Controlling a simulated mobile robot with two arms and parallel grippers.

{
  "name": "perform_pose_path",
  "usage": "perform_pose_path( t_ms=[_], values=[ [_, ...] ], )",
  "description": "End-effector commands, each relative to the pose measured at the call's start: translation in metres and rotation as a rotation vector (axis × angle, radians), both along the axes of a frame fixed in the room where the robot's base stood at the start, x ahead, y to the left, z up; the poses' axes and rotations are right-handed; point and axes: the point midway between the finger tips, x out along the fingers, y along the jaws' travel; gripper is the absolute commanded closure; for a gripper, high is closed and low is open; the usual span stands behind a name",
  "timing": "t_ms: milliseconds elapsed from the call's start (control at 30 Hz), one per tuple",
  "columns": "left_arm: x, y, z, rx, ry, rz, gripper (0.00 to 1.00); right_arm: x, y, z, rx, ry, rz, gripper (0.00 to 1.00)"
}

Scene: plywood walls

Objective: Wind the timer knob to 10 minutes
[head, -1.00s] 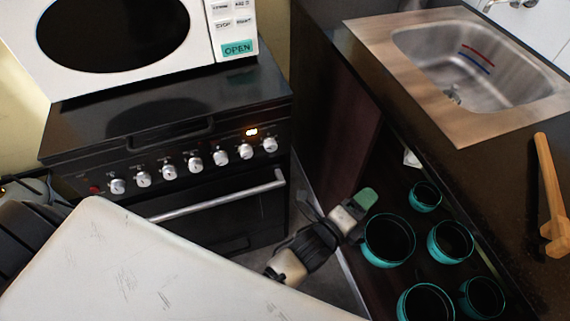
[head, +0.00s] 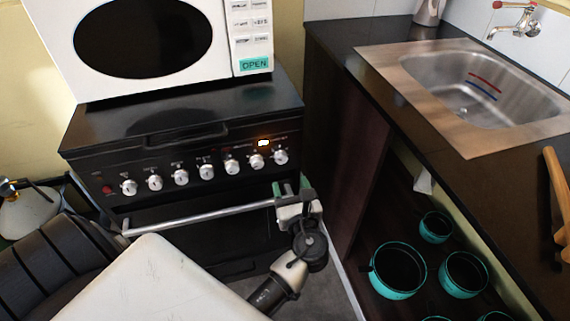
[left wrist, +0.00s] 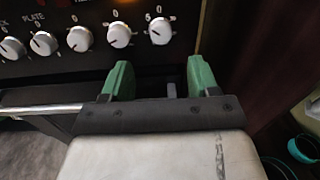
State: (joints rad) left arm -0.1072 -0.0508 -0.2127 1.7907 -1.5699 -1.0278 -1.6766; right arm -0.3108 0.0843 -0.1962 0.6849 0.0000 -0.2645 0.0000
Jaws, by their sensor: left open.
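Which knob is the timer I cannot read for certain. My left gripper (head: 291,186) is in front of the oven, just below the right end of the panel, near the handle's right end. In the left wrist view its green fingers (left wrist: 160,78) are apart with nothing between them, below the rightmost knobs and not touching them. My right gripper is out of view.
The oven handle bar (head: 200,217) runs below the knobs, close to my left gripper. A white microwave (head: 245,25) stands on the stove. To the right are a dark counter with a sink (head: 480,88) and teal pots (head: 398,270) on a low shelf.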

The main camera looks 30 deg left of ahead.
Motion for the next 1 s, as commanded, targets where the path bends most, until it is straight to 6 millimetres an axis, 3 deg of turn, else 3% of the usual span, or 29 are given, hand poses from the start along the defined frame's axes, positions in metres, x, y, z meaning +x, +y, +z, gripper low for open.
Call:
perform_pose_path(
  t_ms=[400, 867, 1000],
  values=[
    [0.051, 0.054, 0.0, -0.001, 0.0, -0.002, 0.4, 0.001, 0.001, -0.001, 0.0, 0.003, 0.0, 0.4],
    [0.06, 0.064, 0.0, -0.003, 0.0, -0.004, 0.4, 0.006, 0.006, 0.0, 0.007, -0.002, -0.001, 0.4],
    [0.06, 0.064, 0.0, -0.003, 0.0, -0.004, 0.6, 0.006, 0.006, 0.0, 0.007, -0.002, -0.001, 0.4]
  ],
)
